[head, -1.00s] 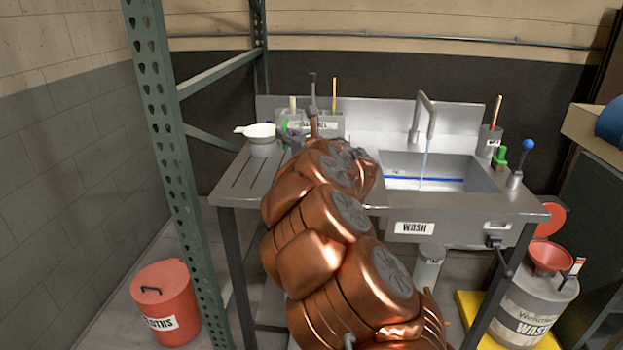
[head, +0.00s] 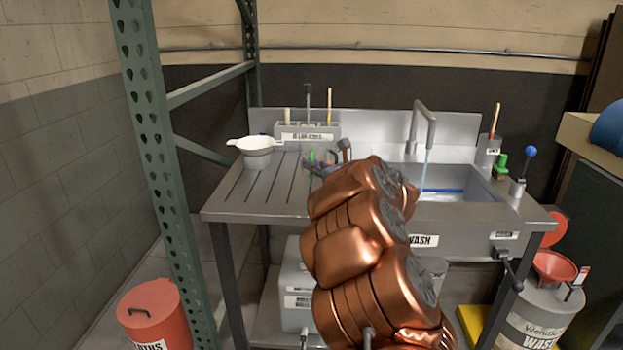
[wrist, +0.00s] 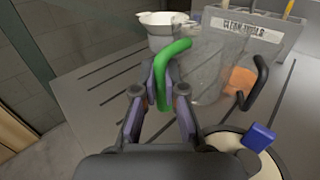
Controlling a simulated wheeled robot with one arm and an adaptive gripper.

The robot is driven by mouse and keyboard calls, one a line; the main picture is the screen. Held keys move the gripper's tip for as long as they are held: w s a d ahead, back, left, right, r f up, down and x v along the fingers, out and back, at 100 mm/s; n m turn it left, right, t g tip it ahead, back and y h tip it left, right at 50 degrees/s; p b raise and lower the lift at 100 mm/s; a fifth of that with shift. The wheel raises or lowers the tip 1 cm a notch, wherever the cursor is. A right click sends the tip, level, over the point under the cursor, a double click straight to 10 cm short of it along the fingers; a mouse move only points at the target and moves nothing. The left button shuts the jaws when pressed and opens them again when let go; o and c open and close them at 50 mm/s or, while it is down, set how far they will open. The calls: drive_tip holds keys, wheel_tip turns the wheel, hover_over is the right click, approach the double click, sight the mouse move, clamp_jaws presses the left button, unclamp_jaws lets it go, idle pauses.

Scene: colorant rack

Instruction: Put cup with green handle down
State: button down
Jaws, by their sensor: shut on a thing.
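The cup with the green handle has a clear, greyish body (wrist: 214,68) in the wrist view. Its green handle (wrist: 165,80) stands between my fingers. My gripper (wrist: 168,88) is shut on this handle. In the head view the gripper (head: 322,168) is low over the right part of the grooved drainboard (head: 232,200), left of the sink, with a bit of the green handle (head: 311,156) showing. My arm hides much of this area. I cannot tell whether the cup's base touches the board.
A white two-eared bowl (head: 257,145) stands at the board's back left, and a labelled tool holder (head: 306,138) at the back. Close right of the cup are a black handle (wrist: 260,85) and a blue-handled vessel (wrist: 258,135). The board's left front is clear.

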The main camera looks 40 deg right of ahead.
sight(312, 177)
drive_tip(key=shift+f, duration=1.9)
drive_tip(key=shift+f, duration=0.15)
drive_tip(key=c, duration=1.2)
unclamp_jaws()
drive_tip(key=shift+c, duration=0.2)
drive_tip(key=shift+r, duration=0.3)
drive_tip(key=s, duration=0.8)
drive_tip(key=s+d+b, duration=0.1)
drive_tip(key=s, duration=0.3)
drive_tip(key=shift+f, duration=0.15)
